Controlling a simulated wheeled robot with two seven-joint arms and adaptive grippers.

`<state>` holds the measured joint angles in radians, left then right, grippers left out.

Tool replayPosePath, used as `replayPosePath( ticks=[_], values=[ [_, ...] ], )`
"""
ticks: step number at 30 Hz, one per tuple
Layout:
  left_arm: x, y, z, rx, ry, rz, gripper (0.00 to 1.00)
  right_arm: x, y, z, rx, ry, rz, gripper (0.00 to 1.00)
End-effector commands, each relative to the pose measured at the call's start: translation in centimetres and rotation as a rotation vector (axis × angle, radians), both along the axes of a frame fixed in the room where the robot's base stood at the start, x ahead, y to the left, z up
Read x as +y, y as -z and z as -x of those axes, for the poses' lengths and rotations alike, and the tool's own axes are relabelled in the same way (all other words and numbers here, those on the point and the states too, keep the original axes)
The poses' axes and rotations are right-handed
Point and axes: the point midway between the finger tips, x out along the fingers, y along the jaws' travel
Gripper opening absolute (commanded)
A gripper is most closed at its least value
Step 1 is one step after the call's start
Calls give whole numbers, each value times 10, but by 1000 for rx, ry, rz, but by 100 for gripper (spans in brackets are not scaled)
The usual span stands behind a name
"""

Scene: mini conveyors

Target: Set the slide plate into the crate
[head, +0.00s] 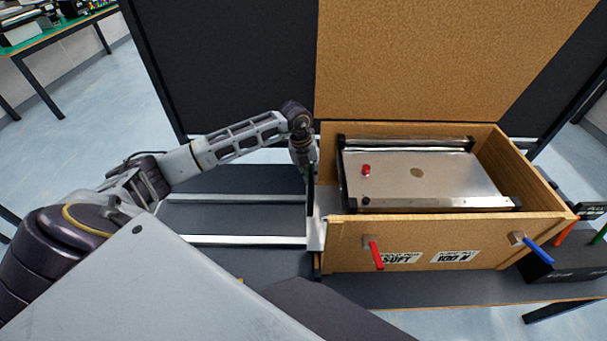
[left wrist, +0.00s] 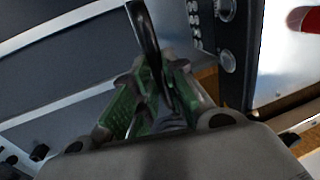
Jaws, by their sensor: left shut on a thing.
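A flat silver metal plate (head: 420,172) with a red knob and a brown spot lies inside the open wooden crate (head: 450,240), between bars with black end blocks. My left gripper (head: 306,165) is at the crate's left end, left of that plate. In the left wrist view its green-padded fingers (left wrist: 155,95) are shut on a thin dark piece (left wrist: 145,28) that stands up between them. I cannot tell whether this piece joins the silver plate. The silver plate also shows at the right of the left wrist view (left wrist: 280,65). My right gripper is not in view.
The crate stands on a dark bench with metal rails (head: 230,240) to its left. A tan board (head: 430,60) rises behind. A black box (head: 560,265) is at right.

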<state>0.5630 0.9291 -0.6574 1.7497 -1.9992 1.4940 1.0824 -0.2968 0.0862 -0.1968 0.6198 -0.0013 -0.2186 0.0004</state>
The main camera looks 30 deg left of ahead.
Motion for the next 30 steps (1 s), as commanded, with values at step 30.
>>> replayPosePath(
  ticks=[30],
  values=[
    [-57,-1,-34,-1,2,1,0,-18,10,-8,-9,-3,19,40]
  ],
)
